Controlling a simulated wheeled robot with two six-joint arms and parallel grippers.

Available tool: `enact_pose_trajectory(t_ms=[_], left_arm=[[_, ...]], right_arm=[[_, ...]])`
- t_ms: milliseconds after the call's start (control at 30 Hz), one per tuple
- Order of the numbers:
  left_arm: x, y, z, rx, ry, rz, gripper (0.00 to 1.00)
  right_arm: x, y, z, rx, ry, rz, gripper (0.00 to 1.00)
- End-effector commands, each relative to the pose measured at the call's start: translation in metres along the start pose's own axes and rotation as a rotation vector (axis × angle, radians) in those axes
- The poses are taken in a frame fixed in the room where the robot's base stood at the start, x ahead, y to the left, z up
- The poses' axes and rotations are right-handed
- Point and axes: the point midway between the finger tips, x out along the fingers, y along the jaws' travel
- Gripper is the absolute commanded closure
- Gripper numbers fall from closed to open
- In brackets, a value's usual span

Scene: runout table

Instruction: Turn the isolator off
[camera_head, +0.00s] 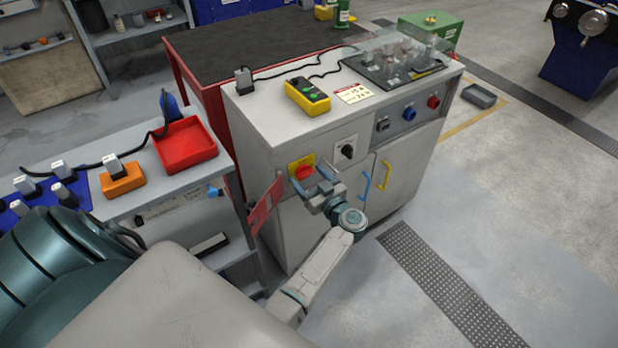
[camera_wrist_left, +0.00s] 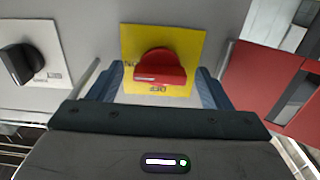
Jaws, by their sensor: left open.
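The isolator is a red rotary handle (camera_head: 305,172) on a yellow plate on the grey cabinet's front. In the left wrist view the red handle (camera_wrist_left: 158,68) sits on its yellow plate (camera_wrist_left: 190,42), its grip bar roughly level in the picture. Lettering reading "OFF" shows below it, with other lettering partly hidden at its left. My left gripper (camera_head: 312,181) is open in front of the handle. In the left wrist view its blue-grey fingers (camera_wrist_left: 157,85) stand on either side of the handle; I cannot tell whether they touch it. My right gripper is not seen.
A black rotary switch (camera_head: 347,151) sits beside the isolator, and also shows in the left wrist view (camera_wrist_left: 18,65). A red panel (camera_head: 265,206) juts out at the cabinet's left edge. Blue (camera_head: 366,187) and yellow (camera_head: 386,176) door handles are at the right. A bench with a red tray (camera_head: 185,146) stands left.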

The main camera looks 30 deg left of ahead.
Motion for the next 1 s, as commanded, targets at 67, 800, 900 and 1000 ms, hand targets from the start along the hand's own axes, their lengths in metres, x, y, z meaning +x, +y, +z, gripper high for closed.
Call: enact_pose_trajectory(t_ms=[67, 800, 900, 1000], left_arm=[[0.0, 0.0001, 0.0, 0.0, 0.0, 0.0, 0.4], [-0.0001, 0.0, 0.0004, -0.176, 0.0, 0.0, 0.73], [-0.0001, 0.0, 0.0007, -0.26, -0.001, -0.001, 0.73], [-0.0001, 0.0, 0.001, -0.354, -0.001, -0.001, 0.73]], right_arm=[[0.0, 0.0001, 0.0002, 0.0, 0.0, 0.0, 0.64], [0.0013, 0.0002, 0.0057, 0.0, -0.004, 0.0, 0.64], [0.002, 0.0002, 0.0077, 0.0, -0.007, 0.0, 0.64], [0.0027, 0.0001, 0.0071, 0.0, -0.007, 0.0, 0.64]])
